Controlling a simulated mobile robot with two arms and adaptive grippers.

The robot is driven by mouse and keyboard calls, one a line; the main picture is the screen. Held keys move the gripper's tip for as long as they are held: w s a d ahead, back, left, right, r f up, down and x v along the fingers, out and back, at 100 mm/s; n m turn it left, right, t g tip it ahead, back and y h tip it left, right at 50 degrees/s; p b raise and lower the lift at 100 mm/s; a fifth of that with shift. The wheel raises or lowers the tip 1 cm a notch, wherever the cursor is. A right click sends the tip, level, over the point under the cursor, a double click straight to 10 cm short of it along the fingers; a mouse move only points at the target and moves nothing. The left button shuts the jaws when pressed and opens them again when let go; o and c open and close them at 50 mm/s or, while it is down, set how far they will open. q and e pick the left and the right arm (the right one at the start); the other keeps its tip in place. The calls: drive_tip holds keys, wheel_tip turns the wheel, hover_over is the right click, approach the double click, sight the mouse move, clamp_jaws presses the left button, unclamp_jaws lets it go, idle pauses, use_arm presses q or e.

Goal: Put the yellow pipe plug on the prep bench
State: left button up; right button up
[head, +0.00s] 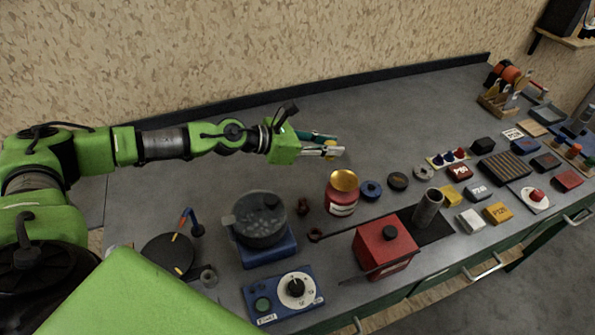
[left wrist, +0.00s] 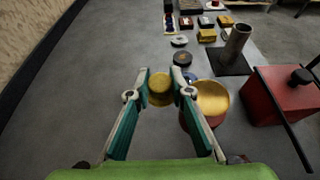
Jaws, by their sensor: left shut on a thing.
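My left gripper (head: 328,149) is shut on the yellow pipe plug (left wrist: 160,84), a short round yellow piece between the fingertips in the left wrist view. The gripper seems to be held above the grey prep bench (head: 230,115), left of and behind the red can; the exact gap to the surface is hard to tell. My right gripper is not in view.
A red can with a gold lid (head: 343,180) stands close by. A blue ring (head: 371,190), a black disc (head: 398,181), a red box (head: 385,248) and a dark pot (head: 260,218) are around it. Several small blocks sit to the right. The back strip of bench is clear.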

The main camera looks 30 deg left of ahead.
use_arm(q)
drive_tip(key=a+f+b, duration=0.1)
drive_tip(key=a+f, duration=0.3)
drive_tip(key=a, duration=0.1)
drive_tip(key=a+f+b, duration=0.1)
drive_tip(key=a+f, duration=0.1)
drive_tip(key=a, duration=0.1)
drive_tip(key=shift+w+f+b, duration=0.25)
drive_tip(key=shift+b, duration=0.05)
drive_tip(key=f, duration=0.2)
drive_tip(key=a+f, duration=0.1)
drive_tip(key=f, duration=0.1)
drive_tip(key=shift+p, duration=0.4)
drive_tip(key=shift+f+b, duration=0.35)
drive_tip(key=o, duration=0.8)
drive_tip(key=shift+r, duration=0.1)
